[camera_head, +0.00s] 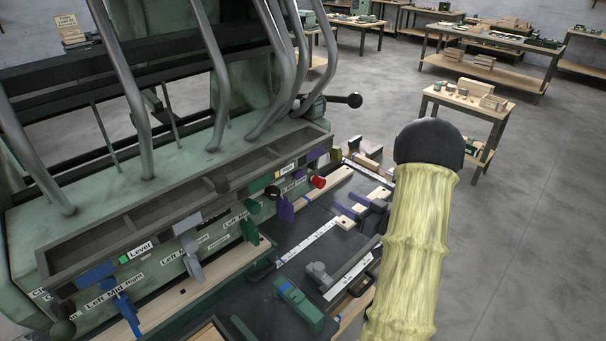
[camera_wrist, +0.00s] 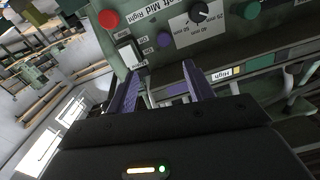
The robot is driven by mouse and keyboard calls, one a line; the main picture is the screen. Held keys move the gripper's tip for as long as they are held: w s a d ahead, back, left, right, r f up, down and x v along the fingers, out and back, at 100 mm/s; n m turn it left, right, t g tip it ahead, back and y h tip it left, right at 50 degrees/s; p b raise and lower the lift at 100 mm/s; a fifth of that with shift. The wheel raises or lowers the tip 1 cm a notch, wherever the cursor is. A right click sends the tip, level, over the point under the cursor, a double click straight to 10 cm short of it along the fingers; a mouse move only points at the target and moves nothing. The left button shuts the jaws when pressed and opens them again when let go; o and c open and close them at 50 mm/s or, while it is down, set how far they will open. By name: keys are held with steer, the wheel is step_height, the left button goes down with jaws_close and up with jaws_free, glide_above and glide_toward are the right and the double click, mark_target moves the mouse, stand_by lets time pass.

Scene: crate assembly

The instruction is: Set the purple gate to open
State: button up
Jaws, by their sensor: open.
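A purple lever-like piece (camera_head: 286,208), which I take for the gate, hangs on the machine's front, left of the red button, in the head view. A second purple piece (camera_head: 317,154) sits higher, at the trough's right end. My gripper (camera_head: 347,202) is right of the front panel, its two purple fingers apart and pointing at the panel. In the wrist view my gripper (camera_wrist: 160,85) is open, with no object clearly held. A round purple piece (camera_wrist: 164,40) shows beyond the fingers. I cannot tell whether the gate is open or shut.
A red button (camera_head: 318,182) sits close to the purple lever. Green (camera_head: 250,230), grey (camera_head: 190,262) and blue (camera_head: 122,310) levers line the front to the left. A dark bench with wooden strips and a green block (camera_head: 298,305) lies below. Open floor is at right.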

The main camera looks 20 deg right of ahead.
mark_target(300, 175)
steer(key=shift+s+r, duration=0.1)
steer(key=shift+s, duration=0.2)
steer(key=p+x, duration=0.2)
steer(key=x, duration=0.3)
steer(key=p+x, duration=0.1)
steer(key=x, duration=0.5)
steer(key=r+p+x, duration=0.1)
steer(key=p+x, duration=0.1)
steer(key=x, duration=0.3)
steer(key=shift+w+a+f+p, duration=0.1)
steer(key=shift+w+a+p, duration=0.05)
steer(key=shift+p, duration=0.15)
steer(key=shift+w+a+f, duration=0.1)
steer(key=shift+w+a, duration=0.1)
steer(key=shift+w, duration=0.3)
